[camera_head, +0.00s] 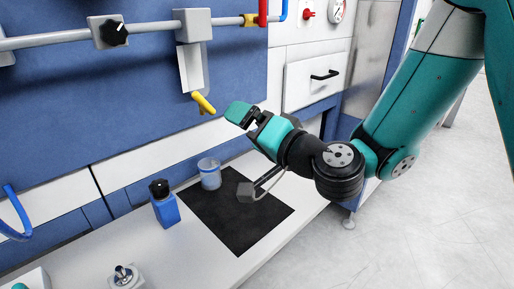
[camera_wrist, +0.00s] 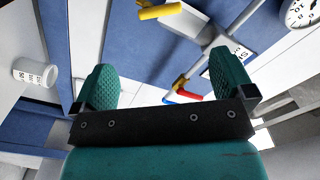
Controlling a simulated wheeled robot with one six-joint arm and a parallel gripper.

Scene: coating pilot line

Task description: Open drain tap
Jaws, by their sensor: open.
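A yellow tap handle (camera_head: 203,103) sits at the lower end of a grey and white fitting (camera_head: 193,66) that hangs from a horizontal pipe on the blue wall panel. The handle slants down to the right. It also shows at the top of the wrist view (camera_wrist: 161,12), beyond my fingers. My gripper (camera_head: 243,113) is open and empty, just to the right of the handle and apart from it. Its two green fingers (camera_wrist: 160,80) are spread wide in the wrist view, with nothing between them.
A clear beaker (camera_head: 210,174) stands on a black mat (camera_head: 245,225) below the tap. A blue bottle with a black cap (camera_head: 165,204) stands left of it. A black knob (camera_head: 113,33) is on the pipe. A white drawer (camera_head: 315,80) is at the right.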

